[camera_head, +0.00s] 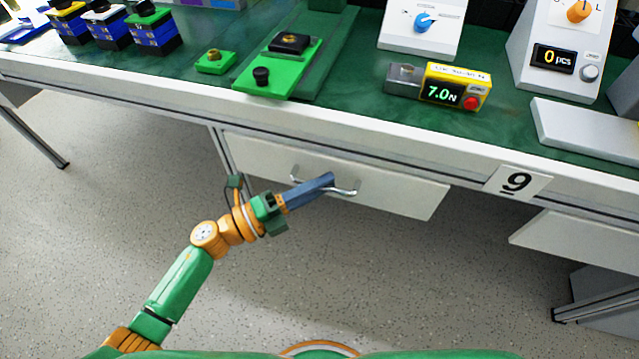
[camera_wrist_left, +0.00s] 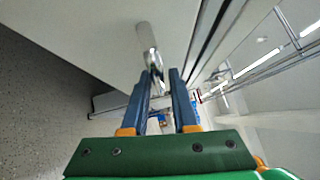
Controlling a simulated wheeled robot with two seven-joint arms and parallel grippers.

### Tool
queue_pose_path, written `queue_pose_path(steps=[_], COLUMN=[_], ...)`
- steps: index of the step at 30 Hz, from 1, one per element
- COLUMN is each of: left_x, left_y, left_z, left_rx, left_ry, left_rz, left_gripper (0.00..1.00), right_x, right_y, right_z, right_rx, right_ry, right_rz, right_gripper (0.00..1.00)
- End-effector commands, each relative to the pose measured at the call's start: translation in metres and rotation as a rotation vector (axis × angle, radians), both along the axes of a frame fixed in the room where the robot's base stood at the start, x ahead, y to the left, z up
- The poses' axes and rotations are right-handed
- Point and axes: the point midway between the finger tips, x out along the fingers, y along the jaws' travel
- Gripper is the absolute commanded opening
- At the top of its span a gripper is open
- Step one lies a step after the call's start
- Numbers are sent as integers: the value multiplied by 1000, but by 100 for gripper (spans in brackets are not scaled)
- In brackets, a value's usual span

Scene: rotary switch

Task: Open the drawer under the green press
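The white drawer (camera_head: 405,197) hangs under the table, below and slightly right of the green press (camera_head: 305,75); it looks shut. The press has a green base, and its upper part is cut off by the picture's top edge. The drawer has a curved metal handle (camera_head: 345,191), which also shows in the left wrist view (camera_wrist_left: 147,38). My left gripper (camera_head: 328,180) is at the handle, its blue fingers reaching over the bar. In the left wrist view the fingers (camera_wrist_left: 161,72) stand apart, with the handle in line with the gap. Contact cannot be told. My right gripper is not in view.
The white table edge (camera_head: 400,139) runs just above the drawer. On the green top stand a yellow force display (camera_head: 456,86), a blue rotary switch (camera_head: 424,22) and a counter box (camera_head: 553,58). The floor before the drawer is clear.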

Motion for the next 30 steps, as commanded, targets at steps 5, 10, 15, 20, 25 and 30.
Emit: queue_pose_path(steps=[5,10,15,20,25,30], left_x=[0,0,0,0,0,0], left_y=[0,0,0,1,1,1], left_z=[0,0,0,0,0,0], left_rx=[-1,-1,-1,-1,-1,-1], left_ry=[1,2,2,2,2,2], left_rz=[1,1,2,2,2,2], left_gripper=[0,0,0,0,0,0], right_x=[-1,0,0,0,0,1], right_y=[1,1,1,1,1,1], right_z=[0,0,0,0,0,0], right_rx=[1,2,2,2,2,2], right_ry=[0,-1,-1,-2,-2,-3], right_rz=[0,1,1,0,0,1], right_gripper=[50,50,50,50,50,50])
